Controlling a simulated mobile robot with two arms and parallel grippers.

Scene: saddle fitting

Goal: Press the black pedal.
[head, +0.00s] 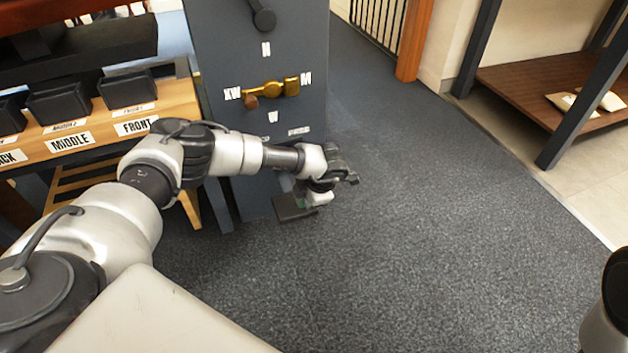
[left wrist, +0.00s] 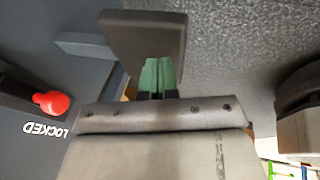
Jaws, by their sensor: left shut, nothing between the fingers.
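The black pedal (head: 286,210) is a dark flat plate sticking out low at the foot of the grey cabinet. In the left wrist view the pedal (left wrist: 143,35) is a dark slab just beyond my fingertips. My left gripper (head: 302,204) points down at the pedal's right part and hides some of it. Its green fingers (left wrist: 157,74) are together with nothing between them. The fingertips overlap the pedal's edge in the wrist view; I cannot tell whether they touch it. My right gripper is not in view.
The grey cabinet (head: 225,60) carries a brass lever (head: 265,88). In the wrist view a red knob (left wrist: 50,103) sits by a "LOCKED" label. A wooden bench (head: 95,135) with labelled black bins stands left. The carpet (head: 430,220) to the right is clear.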

